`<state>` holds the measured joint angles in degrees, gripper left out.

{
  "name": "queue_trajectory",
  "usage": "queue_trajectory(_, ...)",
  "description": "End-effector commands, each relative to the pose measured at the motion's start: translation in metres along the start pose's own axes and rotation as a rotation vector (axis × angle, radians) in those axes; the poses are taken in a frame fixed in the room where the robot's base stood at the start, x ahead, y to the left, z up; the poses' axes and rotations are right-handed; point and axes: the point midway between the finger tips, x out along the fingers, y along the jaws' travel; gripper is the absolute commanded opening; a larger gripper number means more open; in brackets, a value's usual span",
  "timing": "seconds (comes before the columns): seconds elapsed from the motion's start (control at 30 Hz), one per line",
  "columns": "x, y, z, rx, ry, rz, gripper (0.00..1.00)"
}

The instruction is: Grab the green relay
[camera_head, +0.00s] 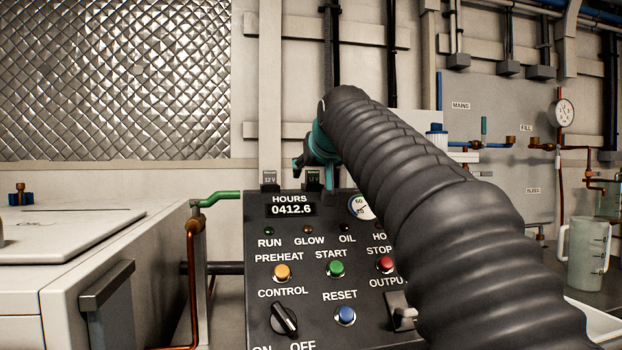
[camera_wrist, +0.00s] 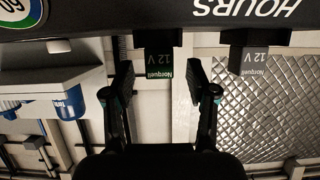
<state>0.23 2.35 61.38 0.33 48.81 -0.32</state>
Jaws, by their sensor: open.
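The green relay (camera_head: 313,178) stands on the top edge of the dark control panel, below my gripper (camera_head: 316,163) in the head view. My gripper (camera_wrist: 160,80) is open, with one finger on each side of this relay and a visible gap at both sides. Nothing is held. My arm hides part of the panel in the head view.
A grey 12 V relay (camera_head: 269,179) stands left of the green one, and also shows in the wrist view (camera_wrist: 246,58). The control panel (camera_head: 300,235) has buttons and a dial. A green pipe (camera_head: 220,196) runs to the panel's left.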

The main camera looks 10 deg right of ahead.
Motion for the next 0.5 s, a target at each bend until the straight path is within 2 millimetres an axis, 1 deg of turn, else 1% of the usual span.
queue_trajectory(0.03, 0.007, 0.0, 0.0, 0.0, 0.0, 0.0, 0.57)
queue_trajectory(0.1, 0.014, 0.0, 0.0, 0.0, 0.0, 0.0, 0.57)
queue_trajectory(0.17, 0.017, 0.0, 0.0, 0.0, 0.0, 0.0, 0.57)
queue_trajectory(0.43, 0.019, 0.0, 0.0, 0.0, 0.001, 0.001, 0.57)
queue_trajectory(0.47, 0.019, 0.0, 0.0, 0.0, 0.001, 0.001, 0.5)
queue_trajectory(0.5, 0.019, 0.0, 0.0, 0.0, 0.001, 0.001, 0.4)
